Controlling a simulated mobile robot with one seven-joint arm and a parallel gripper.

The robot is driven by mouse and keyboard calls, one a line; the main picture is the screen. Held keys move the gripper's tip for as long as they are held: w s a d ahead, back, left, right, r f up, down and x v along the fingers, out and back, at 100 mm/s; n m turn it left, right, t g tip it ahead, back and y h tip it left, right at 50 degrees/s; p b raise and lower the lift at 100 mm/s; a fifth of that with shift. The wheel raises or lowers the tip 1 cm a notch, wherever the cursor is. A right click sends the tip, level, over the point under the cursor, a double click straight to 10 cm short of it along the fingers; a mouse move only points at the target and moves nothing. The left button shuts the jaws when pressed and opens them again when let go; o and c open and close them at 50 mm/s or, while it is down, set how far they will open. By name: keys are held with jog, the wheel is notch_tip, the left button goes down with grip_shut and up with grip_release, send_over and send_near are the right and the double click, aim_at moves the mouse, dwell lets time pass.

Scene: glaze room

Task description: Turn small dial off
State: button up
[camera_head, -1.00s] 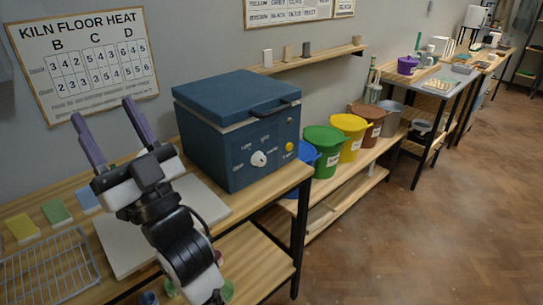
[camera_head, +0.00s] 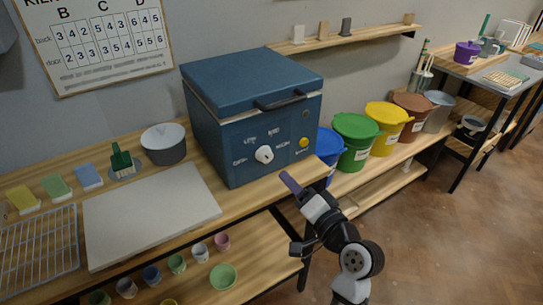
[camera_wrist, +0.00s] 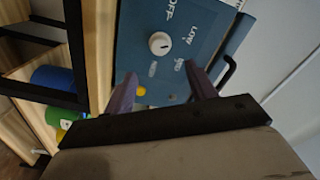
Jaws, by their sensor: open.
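The small dial (camera_head: 264,154) is a round white knob on the front of the blue kiln (camera_head: 230,150), with OFF, LOW, MED and HIGH printed around it. I cannot tell which label it points to. In the wrist view the dial (camera_wrist: 160,43) lies beyond the fingertips, apart from them. My gripper (camera_head: 290,183) is in front of the kiln's lower right part, to the right of and below the dial. In the wrist view my gripper (camera_wrist: 161,78) has its two purple fingers apart with nothing between them.
A yellow button (camera_head: 303,143) is right of the dial. A black handle (camera_head: 280,100) juts from the kiln lid. Lidded buckets, the nearest blue (camera_head: 329,148) and green (camera_head: 355,140), stand to the right. A pale board (camera_head: 150,215) lies left. Floor at the right is clear.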

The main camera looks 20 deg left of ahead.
aim_at(268, 159)
jog(key=p+x, duration=0.3)
jog(key=x, duration=0.8)
jog(key=c, duration=0.8)
